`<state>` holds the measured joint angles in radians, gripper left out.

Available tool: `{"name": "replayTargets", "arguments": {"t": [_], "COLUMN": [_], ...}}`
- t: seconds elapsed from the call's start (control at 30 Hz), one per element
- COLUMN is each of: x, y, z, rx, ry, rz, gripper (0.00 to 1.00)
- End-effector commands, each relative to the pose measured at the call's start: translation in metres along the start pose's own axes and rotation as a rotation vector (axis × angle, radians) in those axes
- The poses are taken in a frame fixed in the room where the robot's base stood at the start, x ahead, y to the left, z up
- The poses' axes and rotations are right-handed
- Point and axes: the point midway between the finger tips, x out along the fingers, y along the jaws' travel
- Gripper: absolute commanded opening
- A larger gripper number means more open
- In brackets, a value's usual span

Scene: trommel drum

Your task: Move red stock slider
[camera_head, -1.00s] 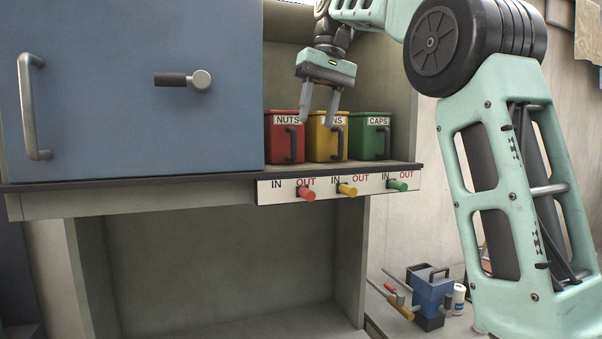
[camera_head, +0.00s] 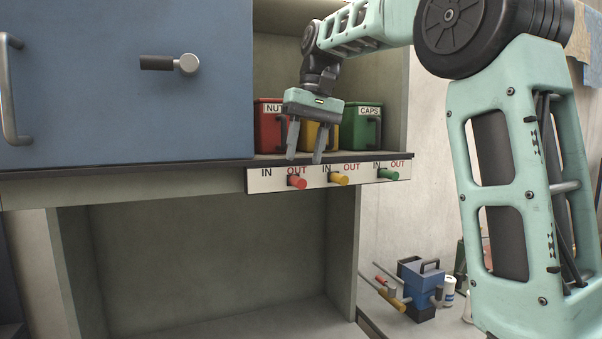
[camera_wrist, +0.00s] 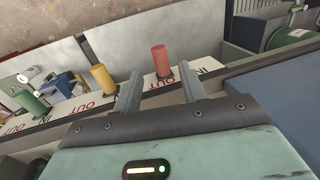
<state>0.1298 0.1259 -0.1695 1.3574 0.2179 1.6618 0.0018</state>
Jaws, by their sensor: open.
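The red slider knob (camera_head: 297,182) sticks out of the white IN/OUT strip (camera_head: 262,181) under the shelf edge, beside its OUT label. In the wrist view the red knob (camera_wrist: 161,60) stands just beyond and between the two finger lines. My gripper (camera_head: 304,157) is open and empty, fingers pointing down, just above and in front of the strip. In the wrist view my gripper's fingers (camera_wrist: 160,90) are spread apart. The red NUTS bin (camera_head: 268,128) stands on the shelf behind the gripper, partly hidden.
The yellow knob (camera_head: 339,179) and green knob (camera_head: 389,175) stand to the right on the strip. The yellow bin (camera_head: 321,142) and green CAPS bin (camera_head: 361,128) sit behind. A blue cabinet door (camera_head: 110,80) with a handle is at left. Space below the shelf is open.

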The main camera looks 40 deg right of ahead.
Motion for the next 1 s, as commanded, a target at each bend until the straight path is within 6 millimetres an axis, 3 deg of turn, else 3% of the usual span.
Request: {"name": "replayTargets", "arguments": {"t": [0.3,0.67,0.83,1.0], "x": [0.041,0.048,0.048,0.048], "y": [-0.001,0.0,0.0,-0.004], "z": [0.0,0.0,0.0,0.0], "rx": [-0.002,-0.001,-0.001,-0.002], "ry": [-0.001,0.001,0.001,0.0], "rz": [0.0,0.0,0.0,0.0], "gripper": [0.41,0.41,0.0,0.0]}}
